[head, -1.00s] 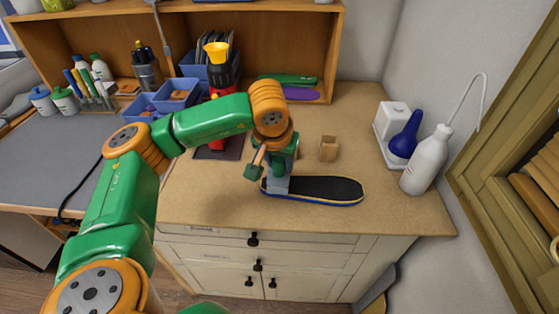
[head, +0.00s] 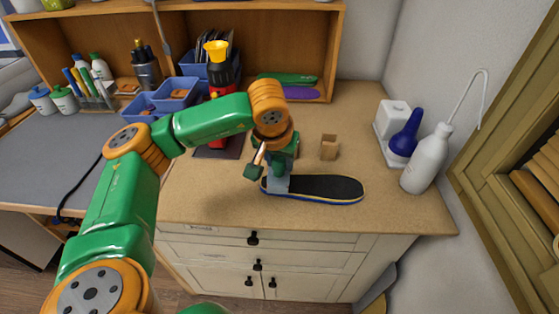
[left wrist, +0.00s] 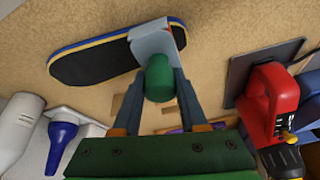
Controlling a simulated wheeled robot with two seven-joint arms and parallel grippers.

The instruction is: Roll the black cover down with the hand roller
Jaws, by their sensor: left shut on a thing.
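The black cover (head: 325,188) lies on an insole with a blue and yellow edge, flat on the wooden worktop. It also shows at the top of the left wrist view (left wrist: 95,58). My left gripper (head: 270,162) is over the left end of the cover, shut on the hand roller. The roller's green handle (left wrist: 160,78) shows between the fingers in the left wrist view. Its grey end (head: 277,185) is at the cover's left end and appears to touch it. The cover's surface under the roller is hidden. My right gripper is not in view.
A small wooden block (head: 329,147) stands behind the insole. A red tool with a yellow top (head: 217,75) stands at the back left. A white bottle (head: 427,160) and a blue bottle (head: 405,138) stand to the right. The worktop (head: 400,212) is clear right of the insole.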

